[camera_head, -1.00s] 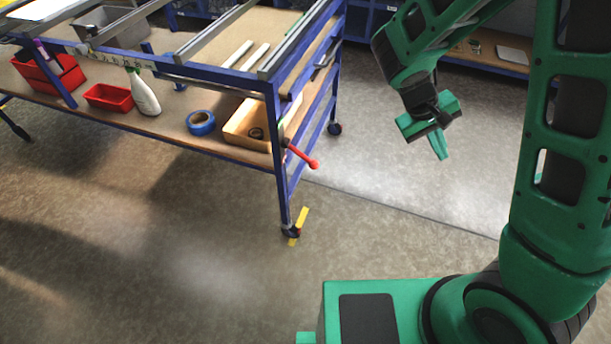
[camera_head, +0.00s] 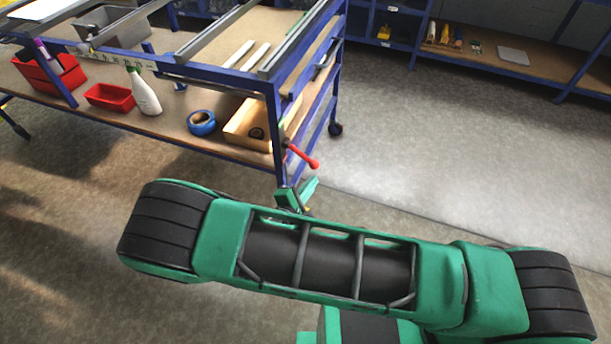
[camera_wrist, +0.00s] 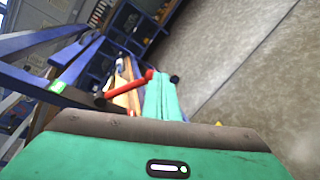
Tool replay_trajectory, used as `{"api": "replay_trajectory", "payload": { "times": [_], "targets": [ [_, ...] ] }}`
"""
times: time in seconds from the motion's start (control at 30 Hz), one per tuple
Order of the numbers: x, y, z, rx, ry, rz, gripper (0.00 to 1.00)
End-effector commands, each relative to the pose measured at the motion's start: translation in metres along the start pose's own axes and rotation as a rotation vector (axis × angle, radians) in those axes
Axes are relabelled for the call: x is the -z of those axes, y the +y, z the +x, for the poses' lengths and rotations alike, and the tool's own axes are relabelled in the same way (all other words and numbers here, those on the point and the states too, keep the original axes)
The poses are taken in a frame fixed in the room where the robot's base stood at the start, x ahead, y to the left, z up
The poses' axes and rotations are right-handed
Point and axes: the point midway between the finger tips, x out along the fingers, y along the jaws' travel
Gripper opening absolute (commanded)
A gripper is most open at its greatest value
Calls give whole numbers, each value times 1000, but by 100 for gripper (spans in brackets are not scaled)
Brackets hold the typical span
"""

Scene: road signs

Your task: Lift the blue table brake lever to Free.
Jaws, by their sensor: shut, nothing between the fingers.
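The blue table (camera_head: 276,120) has a red lever (camera_head: 300,154) at its near corner, angled down to the right and ending in a red knob. In the wrist view the red lever (camera_wrist: 128,86) lies just left of my gripper's fingers; I cannot tell whether they touch. My gripper (camera_head: 309,189) is shut and empty, below the red lever beside the table leg; its green fingers also fill the middle of the wrist view (camera_wrist: 162,98). A yellow piece at the leg's foot is mostly hidden behind my arm, with a bit showing in the wrist view (camera_wrist: 218,124).
The table's lower shelf (camera_head: 170,120) holds a wooden box (camera_head: 240,130), blue tape (camera_head: 201,123), a white bottle (camera_head: 145,95) and a red bin (camera_head: 110,97). A blue shelf unit (camera_head: 470,60) stands at the back right. The floor right of the table is clear.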

Motion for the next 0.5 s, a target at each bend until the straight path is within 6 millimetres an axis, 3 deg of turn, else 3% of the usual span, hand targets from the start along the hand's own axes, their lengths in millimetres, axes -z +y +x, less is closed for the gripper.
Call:
{"api": "replay_trajectory", "payload": {
  "times": [0.1,0.2,0.5],
  "targets": [
    [33,-18,-24,-116,86,-95,0],
    [50,-27,-38,-185,136,-149,0],
    [67,-36,-52,-254,188,-199,0]
  ]
}}
